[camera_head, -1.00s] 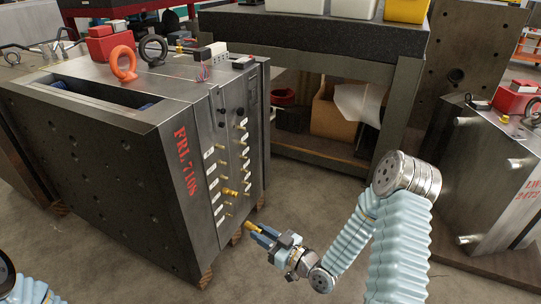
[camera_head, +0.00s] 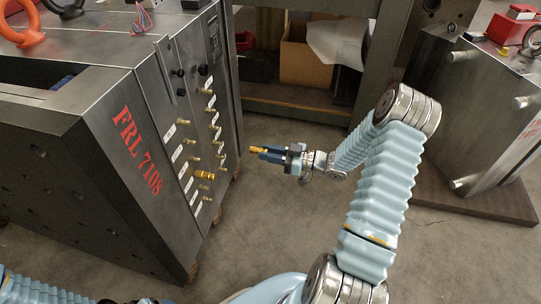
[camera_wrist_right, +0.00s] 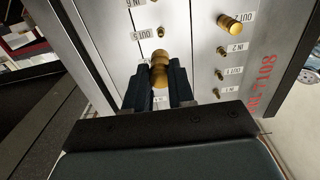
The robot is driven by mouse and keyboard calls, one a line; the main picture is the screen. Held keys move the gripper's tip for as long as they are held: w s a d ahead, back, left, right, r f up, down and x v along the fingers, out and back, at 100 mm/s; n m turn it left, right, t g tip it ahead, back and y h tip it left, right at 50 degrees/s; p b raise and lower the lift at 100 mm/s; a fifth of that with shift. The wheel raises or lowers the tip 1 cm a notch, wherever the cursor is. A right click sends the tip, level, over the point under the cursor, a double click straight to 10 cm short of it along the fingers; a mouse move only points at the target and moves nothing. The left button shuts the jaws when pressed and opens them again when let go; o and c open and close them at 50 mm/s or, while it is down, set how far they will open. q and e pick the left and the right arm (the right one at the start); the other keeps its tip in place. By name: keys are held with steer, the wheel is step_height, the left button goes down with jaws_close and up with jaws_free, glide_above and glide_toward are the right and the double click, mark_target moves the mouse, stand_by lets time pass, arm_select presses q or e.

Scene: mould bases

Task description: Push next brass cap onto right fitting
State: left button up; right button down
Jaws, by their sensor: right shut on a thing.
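My right gripper (camera_head: 265,153) is shut on a brass cap (camera_head: 256,149), whose end sticks out past the blue fingertips. The cap also shows between the fingers in the right wrist view (camera_wrist_right: 160,67). In the head view, the gripper points left at the fitting panel (camera_head: 190,133), with a gap between cap and panel. Small brass fittings stand in labelled rows on it. A larger brass cap (camera_head: 204,175) sits on one fitting, labelled OUT 2 in the wrist view (camera_wrist_right: 230,24). The held cap hides what lies behind it. Part of my left gripper (camera_head: 150,301) shows at the bottom edge.
The panel belongs to the steel mould base marked FRL 7108 (camera_head: 95,165). Dark knobs (camera_head: 203,69) stick out above the fittings. A bench with a cardboard box (camera_head: 305,60) stands behind. Another mould base (camera_head: 490,110) stands at right. Floor is free around my right gripper.

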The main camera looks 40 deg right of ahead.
mark_target(251, 152)
steer(key=x, duration=0.5)
steer(key=shift+w+a+b, duration=0.25)
steer(key=shift+a+b, duration=0.1)
steer(key=shift+b+x, duration=0.3)
steer(key=shift+x, duration=0.95)
steer(key=shift+w+a, duration=0.15)
steer(key=shift+w+a+b, duration=0.1)
steer(key=shift+w+b, duration=0.05)
steer(key=shift+b, duration=0.15)
steer(key=shift+w+a, duration=0.3)
steer(key=shift+w, duration=0.05)
steer(key=shift+w+a+b, duration=0.35)
steer(key=shift+w, duration=0.05)
stand_by(0.4)
steer(key=shift+w+a, duration=0.25)
steer(key=shift+w, duration=0.05)
